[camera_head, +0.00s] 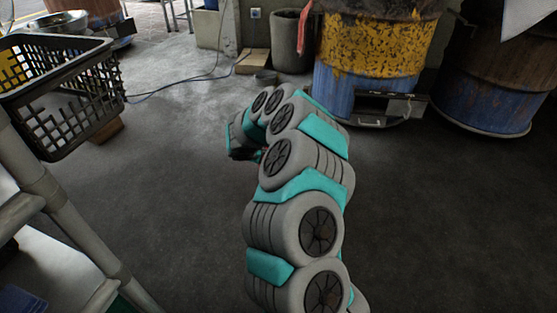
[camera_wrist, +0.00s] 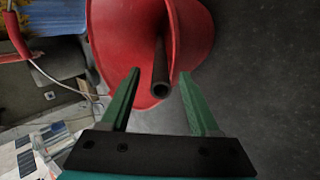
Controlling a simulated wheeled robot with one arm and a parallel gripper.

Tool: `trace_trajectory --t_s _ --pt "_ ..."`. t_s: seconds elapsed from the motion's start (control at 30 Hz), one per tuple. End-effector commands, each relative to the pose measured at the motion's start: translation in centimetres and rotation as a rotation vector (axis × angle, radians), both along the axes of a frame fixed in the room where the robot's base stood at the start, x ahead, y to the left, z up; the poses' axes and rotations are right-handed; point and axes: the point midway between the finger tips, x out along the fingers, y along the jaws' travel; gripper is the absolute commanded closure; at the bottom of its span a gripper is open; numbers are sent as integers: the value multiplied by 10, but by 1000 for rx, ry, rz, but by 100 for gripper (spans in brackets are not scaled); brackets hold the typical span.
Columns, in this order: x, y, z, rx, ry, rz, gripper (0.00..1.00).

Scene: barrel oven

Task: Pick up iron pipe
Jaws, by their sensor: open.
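In the wrist view, the iron pipe (camera_wrist: 160,82) is a dark tube with its open end toward me. It sticks out of a red container (camera_wrist: 196,38). My gripper (camera_wrist: 159,73) is open, with its two green fingers apart. In that view the pipe's end lies between the fingers, with a gap on each side. I cannot tell how deep it sits between them. In the head view my arm bends away, and my gripper (camera_head: 243,153) shows only as a small dark part beside it. The pipe and the red container do not show in that view.
A black basket (camera_head: 62,95) stands at the left by a pale rack (camera_head: 60,205). A yellow and blue barrel (camera_head: 370,50) and a rusty blue barrel (camera_head: 500,75) stand at the back right. A cardboard box (camera_head: 252,62) lies behind. Floor at the right is clear.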

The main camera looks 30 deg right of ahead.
Motion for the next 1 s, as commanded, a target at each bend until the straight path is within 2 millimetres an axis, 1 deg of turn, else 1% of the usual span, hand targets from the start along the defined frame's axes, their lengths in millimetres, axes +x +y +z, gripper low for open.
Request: trace_trajectory --t_s 0.2,0.73,0.77,1.0 --pt "0 0 -1 1 1 1 39" --pt "0 0 -1 2 1 1 98" --pt "0 0 -1 2 1 1 100" --pt "0 1 -1 2 1 1 100"
